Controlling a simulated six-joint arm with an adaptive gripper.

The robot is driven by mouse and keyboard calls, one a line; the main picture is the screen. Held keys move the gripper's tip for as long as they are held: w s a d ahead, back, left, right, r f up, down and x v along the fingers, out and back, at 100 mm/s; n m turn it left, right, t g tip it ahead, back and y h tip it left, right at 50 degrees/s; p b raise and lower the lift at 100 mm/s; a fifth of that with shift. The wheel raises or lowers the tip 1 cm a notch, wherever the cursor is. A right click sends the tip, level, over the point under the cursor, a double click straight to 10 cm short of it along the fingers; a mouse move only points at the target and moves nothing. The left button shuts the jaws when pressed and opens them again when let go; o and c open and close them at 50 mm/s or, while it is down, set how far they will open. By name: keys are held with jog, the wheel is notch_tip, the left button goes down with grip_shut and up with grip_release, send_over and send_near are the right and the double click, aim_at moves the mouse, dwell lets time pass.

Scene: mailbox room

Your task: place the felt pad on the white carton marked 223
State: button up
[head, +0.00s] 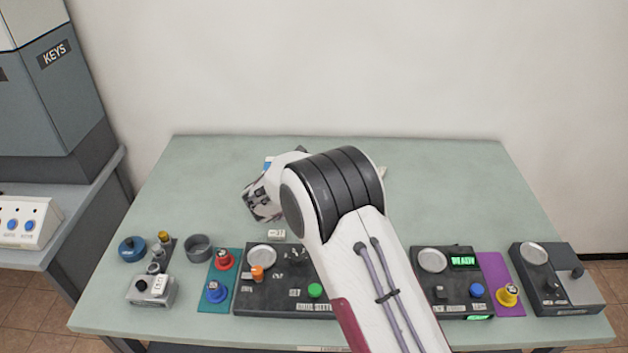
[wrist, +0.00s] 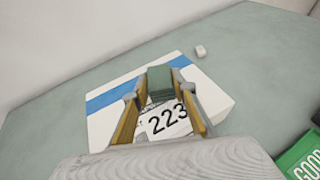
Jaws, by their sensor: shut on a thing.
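The white carton marked 223 (wrist: 205,95) lies on the table, with a blue stripe and a printed label on its top. In the head view my arm hides most of it. My gripper (wrist: 159,83) is above the carton in the wrist view, its two fingers on either side of a dark green felt pad (wrist: 161,86). The gripper is shut on the pad, which overlaps the stripe and label in the picture; I cannot tell whether it touches the carton. In the head view my gripper (head: 262,203) is at mid-table, and the pad is hidden.
A small white block (wrist: 201,51) lies beyond the carton. A green panel reading GOOD (wrist: 305,155) is at lower right of the wrist view.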

jog(key=shift+f, duration=0.1)
jog(key=shift+f, duration=1.75)
jog(key=shift+f, duration=0.15)
jog(key=o, duration=0.9)
jog(key=shift+c, duration=0.2)
jog(key=v, duration=1.2)
